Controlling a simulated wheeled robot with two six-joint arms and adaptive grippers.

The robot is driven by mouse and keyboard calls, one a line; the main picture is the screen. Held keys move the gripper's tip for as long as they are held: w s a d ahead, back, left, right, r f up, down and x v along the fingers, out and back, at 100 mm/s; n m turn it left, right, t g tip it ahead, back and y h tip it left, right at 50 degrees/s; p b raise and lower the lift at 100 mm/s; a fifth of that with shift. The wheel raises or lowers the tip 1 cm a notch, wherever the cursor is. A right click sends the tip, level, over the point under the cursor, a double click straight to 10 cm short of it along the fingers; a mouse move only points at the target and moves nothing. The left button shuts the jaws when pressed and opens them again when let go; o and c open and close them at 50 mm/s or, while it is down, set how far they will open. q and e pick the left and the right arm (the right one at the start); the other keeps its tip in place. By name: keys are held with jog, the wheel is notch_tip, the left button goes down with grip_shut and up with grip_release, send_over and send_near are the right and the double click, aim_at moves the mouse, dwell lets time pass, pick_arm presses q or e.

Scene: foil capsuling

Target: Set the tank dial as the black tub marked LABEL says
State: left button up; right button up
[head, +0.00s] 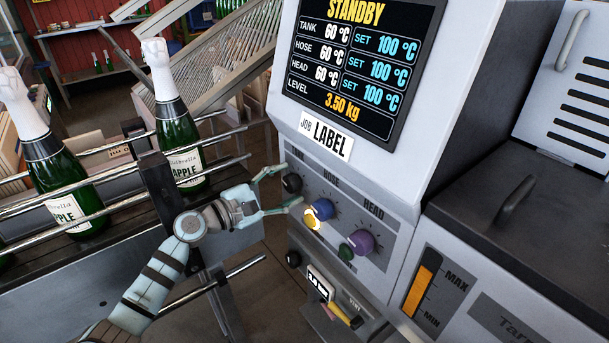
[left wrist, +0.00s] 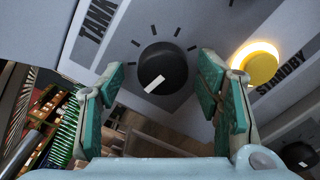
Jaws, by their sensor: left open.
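The tank dial (head: 292,183) is a round black knob on the machine's sloped panel. In the left wrist view the dial (left wrist: 165,64) shows a white pointer mark turned toward the lower side, with tick marks around it and the word TANK to its left. My left gripper (head: 282,188) is open, its fingers on either side of the dial's front; in the wrist view the gripper (left wrist: 160,95) has visible gaps to the knob. The screen (head: 362,68) reads STANDBY, TANK 60 °C, SET 100 °C. A tag (head: 326,135) reads JOB LABEL. I see no black tub.
A blue hose knob (head: 322,209), a lit yellow button (head: 312,221), a purple head knob (head: 361,243) and a green button (head: 346,251) sit close by on the panel. Foil-topped green bottles (head: 183,135) stand on a railed conveyor at left.

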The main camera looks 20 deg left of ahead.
pick_arm(q)
jog(key=shift+d+r, duration=0.1)
jog(key=shift+d, duration=0.05)
jog(key=shift+d, duration=0.15)
jog(key=shift+c, duration=0.9)
jog(key=shift+w+d, duration=0.1)
jog(key=shift+d, duration=0.1)
jog(key=c, duration=1)
jog(key=shift+m, duration=0.3)
jog(key=m+b, duration=0.3)
jog(key=shift+f, duration=0.2)
jog(key=shift+m+b, duration=1.4)
jog(key=shift+m, duration=0.8)
